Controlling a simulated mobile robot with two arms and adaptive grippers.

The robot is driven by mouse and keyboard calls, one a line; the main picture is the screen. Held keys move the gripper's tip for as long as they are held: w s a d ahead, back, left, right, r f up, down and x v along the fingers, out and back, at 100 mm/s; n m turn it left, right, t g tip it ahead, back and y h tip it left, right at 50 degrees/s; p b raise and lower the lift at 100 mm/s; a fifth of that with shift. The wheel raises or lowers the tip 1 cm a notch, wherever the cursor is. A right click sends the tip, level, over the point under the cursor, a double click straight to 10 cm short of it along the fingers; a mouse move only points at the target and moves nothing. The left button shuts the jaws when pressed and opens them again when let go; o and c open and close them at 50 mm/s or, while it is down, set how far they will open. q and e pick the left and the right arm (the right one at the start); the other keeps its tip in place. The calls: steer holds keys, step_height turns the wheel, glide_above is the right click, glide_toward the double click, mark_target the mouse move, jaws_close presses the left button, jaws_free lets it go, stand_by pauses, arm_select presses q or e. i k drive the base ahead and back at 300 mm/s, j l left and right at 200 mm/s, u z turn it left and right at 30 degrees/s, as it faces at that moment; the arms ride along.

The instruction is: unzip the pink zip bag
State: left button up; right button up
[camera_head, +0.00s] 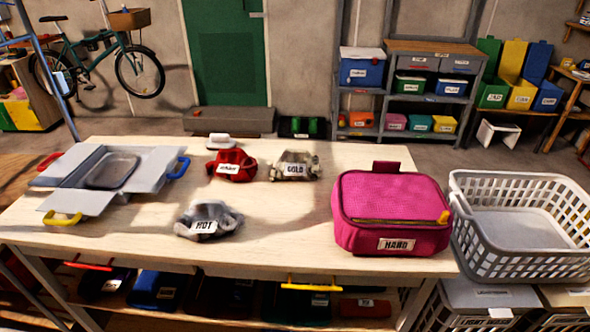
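The pink zip bag (390,206) stands on the right part of the wooden table in the head view. A label reading "HAND" (397,244) is on its front. A zip line runs along the upper front edge, and an orange-yellow pull tab (444,217) sits at its right end. The bag looks shut. A dark red flap or handle (386,167) stands up at its back. Neither of my grippers shows in this view.
The table (290,236) also holds a grey folding board (151,165), a red cloth (232,165), a beige cloth labelled "COLD" (295,166) and a grey cloth labelled "HOT" (208,220). A white laundry basket (520,262) stands close on the bag's right. Table in front of the cloths is clear.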

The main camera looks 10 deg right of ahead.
mark_target(442, 220)
steer(key=z, duration=1.35)
